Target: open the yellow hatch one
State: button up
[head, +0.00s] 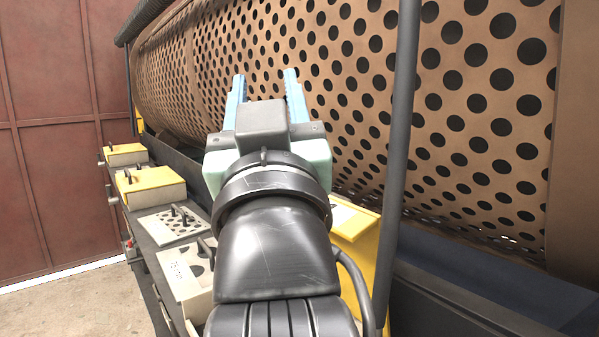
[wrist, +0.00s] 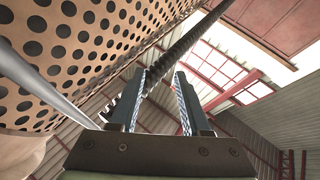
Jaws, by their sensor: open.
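Two yellow-topped boxes with dark handles stand on the ledge at the left in the head view: a nearer one (head: 152,187) and a farther, smaller one (head: 126,153). Both lids look shut. A yellow part (head: 354,226) also shows right of my arm, mostly hidden behind it. I cannot tell which is the yellow hatch one. My gripper (head: 265,76) is open and empty, raised in front of the drum, apart from the boxes and to their right. In the wrist view my gripper (wrist: 158,72) points up toward the roof, with no hatch in sight.
The perforated drum (head: 340,85) fills the background. A grey post (head: 397,150) stands close right of my arm. A perforated white lid (head: 172,225) and a pale box (head: 187,275) lie nearer on the ledge. Bare floor (head: 75,305) is at the left.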

jog(key=w+f+n+g+p, duration=0.2)
jog(key=w+n+g+p, duration=0.2)
jog(key=w+g, duration=0.75)
jog(key=s+d+n+g+h+p, duration=0.1)
jog(key=d+g+h+p, duration=0.1)
jog(key=d+g+p, duration=0.45)
jog(key=p+x, duration=0.1)
jog(key=x, duration=0.3)
jog(key=d+p+x, duration=0.1)
jog(key=x, duration=0.4)
jog(key=p+x, duration=0.2)
jog(key=x, duration=0.2)
jog(key=shift+s+d+f, duration=0.25)
jog(key=shift+d+f, duration=0.05)
jog(key=shift+f, duration=0.1)
jog(key=shift+c, duration=0.4)
grip_shut()
